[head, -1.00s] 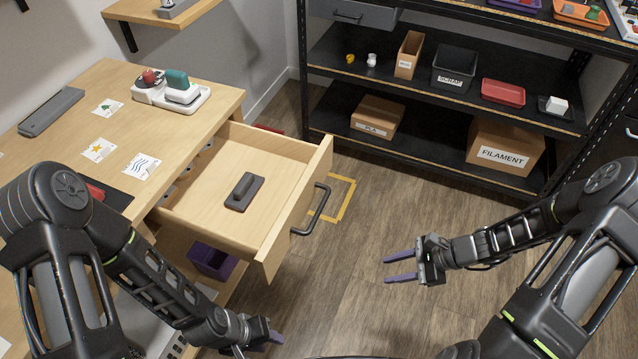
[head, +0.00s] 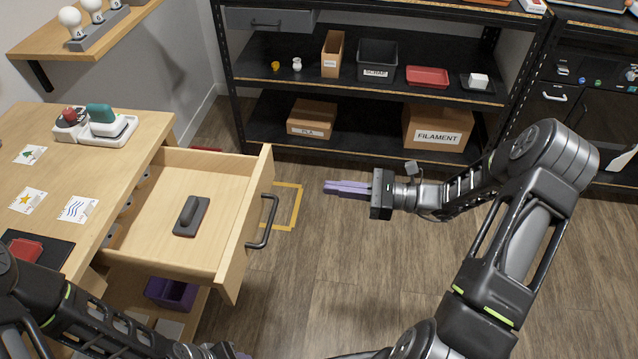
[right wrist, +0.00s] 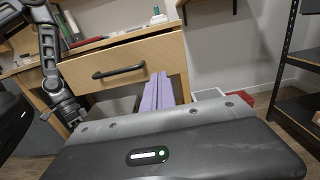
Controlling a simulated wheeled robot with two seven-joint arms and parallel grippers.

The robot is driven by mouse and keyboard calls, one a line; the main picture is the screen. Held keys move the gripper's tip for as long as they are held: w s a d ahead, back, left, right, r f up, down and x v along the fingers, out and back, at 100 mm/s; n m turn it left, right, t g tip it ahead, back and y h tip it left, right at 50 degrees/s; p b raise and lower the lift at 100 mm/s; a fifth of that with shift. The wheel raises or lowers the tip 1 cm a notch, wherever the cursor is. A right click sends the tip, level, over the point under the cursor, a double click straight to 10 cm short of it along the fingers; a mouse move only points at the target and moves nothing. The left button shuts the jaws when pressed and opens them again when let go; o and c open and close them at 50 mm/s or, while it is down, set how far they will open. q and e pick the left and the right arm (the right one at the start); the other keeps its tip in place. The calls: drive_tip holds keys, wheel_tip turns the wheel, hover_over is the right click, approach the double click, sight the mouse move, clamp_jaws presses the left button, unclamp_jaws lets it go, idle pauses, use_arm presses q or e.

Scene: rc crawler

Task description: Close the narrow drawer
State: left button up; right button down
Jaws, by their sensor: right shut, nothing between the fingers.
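The wooden drawer (head: 190,205) stands pulled out from the desk, with a dark handle (head: 263,222) on its front. A dark grey block-like tool with a raised grip (head: 191,215) lies inside it. My right gripper (head: 326,188) is shut and empty, its purple fingers pointing left towards the drawer front, apart from the handle. In the right wrist view the drawer front (right wrist: 150,60) with its handle (right wrist: 119,72) lies beyond the purple fingers (right wrist: 157,92). My left arm is at the lower left; its gripper is mostly hidden at the bottom edge, with only a purple bit showing.
The desk top (head: 120,165) holds cards and a white tray (head: 108,132) with a green-topped item. A purple bin (head: 171,294) stands below the drawer. A black shelf (head: 350,88) with boxes stands at the back. The floor right of the drawer is clear, with a yellow taped outline (head: 296,207).

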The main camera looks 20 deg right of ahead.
sight(267, 180)
drive_tip(key=p+x, duration=0.1)
drive_tip(key=x, duration=1.2)
drive_tip(key=shift+a, duration=0.1)
drive_tip(key=b+x, duration=0.8)
drive_tip(key=x, duration=1.9)
drive_tip(key=shift+a+f, duration=0.1)
drive_tip(key=shift+w+a, duration=0.25)
drive_tip(key=shift+a, duration=0.1)
drive_tip(key=shift+r, duration=0.3)
drive_tip(key=shift+r, duration=0.15)
